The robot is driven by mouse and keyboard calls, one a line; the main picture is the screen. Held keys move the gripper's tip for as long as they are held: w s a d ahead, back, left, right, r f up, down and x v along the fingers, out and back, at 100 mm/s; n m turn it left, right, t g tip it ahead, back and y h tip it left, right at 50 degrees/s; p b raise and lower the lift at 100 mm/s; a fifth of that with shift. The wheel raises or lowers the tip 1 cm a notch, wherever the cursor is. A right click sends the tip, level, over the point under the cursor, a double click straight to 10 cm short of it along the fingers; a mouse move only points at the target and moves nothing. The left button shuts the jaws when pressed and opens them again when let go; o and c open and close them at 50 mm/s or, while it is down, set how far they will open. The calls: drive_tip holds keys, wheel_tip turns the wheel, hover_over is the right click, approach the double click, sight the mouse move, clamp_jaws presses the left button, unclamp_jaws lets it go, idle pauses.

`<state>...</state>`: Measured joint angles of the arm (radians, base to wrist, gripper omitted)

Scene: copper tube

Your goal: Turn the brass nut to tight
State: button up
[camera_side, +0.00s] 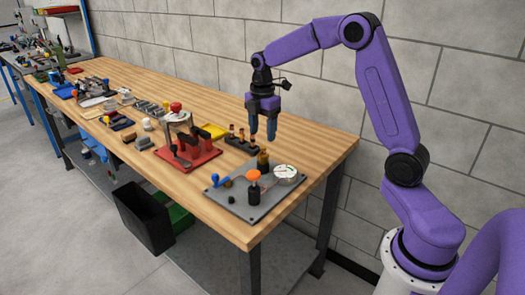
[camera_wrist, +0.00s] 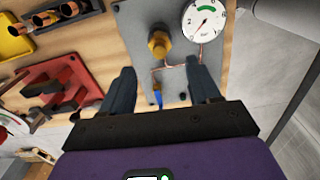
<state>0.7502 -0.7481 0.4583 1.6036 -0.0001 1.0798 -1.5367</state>
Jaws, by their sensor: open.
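The brass nut (camera_wrist: 159,46) stands on a grey plate (camera_wrist: 140,16) in the wrist view, a little beyond and between my fingertips. A thin copper tube and a round dial gauge (camera_wrist: 204,19) are beside it. In the side view the brass fitting (camera_side: 263,161) is at the back of the grey plate (camera_side: 232,204), with the gauge (camera_side: 285,173) to its right. My gripper (camera_side: 264,137) points down above the rear of the plate. Its two blue-grey fingers (camera_wrist: 163,83) are apart, with nothing between them.
An orange-topped valve (camera_side: 253,176) and a blue lever (camera_side: 216,181) are on the plate. A red fixture (camera_side: 190,152) stands to its left. A dark rack with copper fittings (camera_side: 242,142) is close behind. Bare wood (camera_side: 315,143) lies to the right.

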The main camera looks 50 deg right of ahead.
sight(262, 149)
wheel_tip(262, 149, down, 8)
drive_tip(key=shift+r, duration=0.15)
idle(0.3)
drive_tip(key=c, duration=1)
